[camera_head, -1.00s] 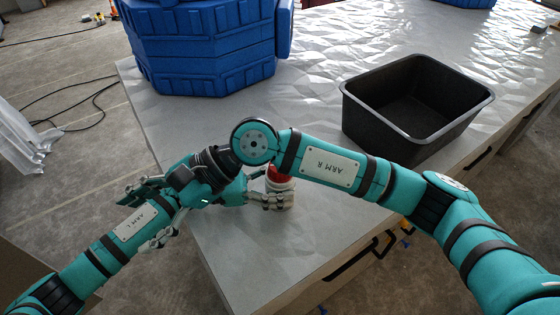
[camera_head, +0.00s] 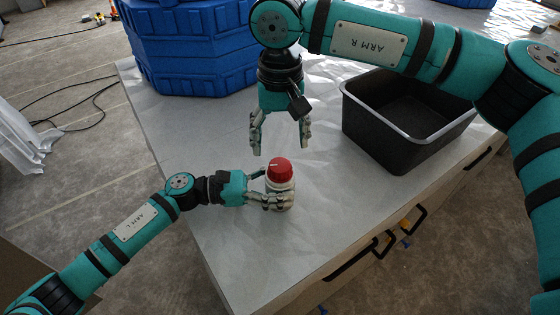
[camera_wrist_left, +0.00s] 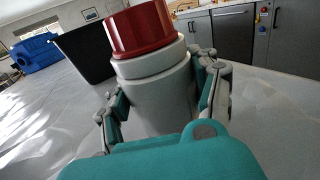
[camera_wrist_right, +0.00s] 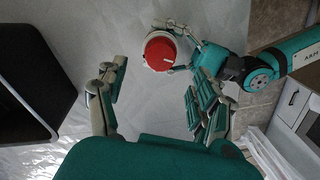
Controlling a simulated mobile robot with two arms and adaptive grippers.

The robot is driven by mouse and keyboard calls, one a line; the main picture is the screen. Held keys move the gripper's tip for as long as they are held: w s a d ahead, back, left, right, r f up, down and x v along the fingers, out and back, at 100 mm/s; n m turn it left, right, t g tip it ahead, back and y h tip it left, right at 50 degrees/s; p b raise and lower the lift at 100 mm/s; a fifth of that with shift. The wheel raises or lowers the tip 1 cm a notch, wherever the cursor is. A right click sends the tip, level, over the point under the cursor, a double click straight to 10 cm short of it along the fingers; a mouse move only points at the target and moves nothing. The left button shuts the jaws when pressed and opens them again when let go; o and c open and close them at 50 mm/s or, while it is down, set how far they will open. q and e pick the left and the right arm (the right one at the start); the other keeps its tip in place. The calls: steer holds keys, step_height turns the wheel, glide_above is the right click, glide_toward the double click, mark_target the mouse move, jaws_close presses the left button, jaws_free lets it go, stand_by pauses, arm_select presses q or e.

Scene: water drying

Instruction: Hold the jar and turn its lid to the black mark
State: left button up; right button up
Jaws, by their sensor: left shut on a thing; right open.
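The jar (camera_head: 284,184) is pale grey and stands upright on the table. Its red lid (camera_head: 280,171) has a white line on top. In the left wrist view the jar body (camera_wrist_left: 160,95) and lid (camera_wrist_left: 142,30) fill the middle. My left gripper (camera_head: 272,199) is shut around the jar's body. My right gripper (camera_head: 281,148) is open and empty, pointing down above and behind the jar. In the right wrist view the lid (camera_wrist_right: 160,50) lies beyond the open fingers (camera_wrist_right: 155,105), with its white line visible. I cannot make out the black mark.
A black open bin (camera_head: 400,120) stands on the table to the right of the jar. A large blue container (camera_head: 190,50) stands at the back left. The grey table (camera_head: 225,255) is clear around the jar. Its front right edge has drawer handles (camera_head: 385,245).

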mark_target(280, 165)
step_height(280, 165, down, 7)
steer(key=shift+f, duration=0.1)
stand_by(0.3)
steer(key=c, duration=1.2)
steer(key=shift+m, duration=0.4)
steer(key=m, duration=0.5)
steer(key=shift+m, duration=0.3)
steer(key=m, duration=0.5)
steer(key=shift+m, duration=0.4)
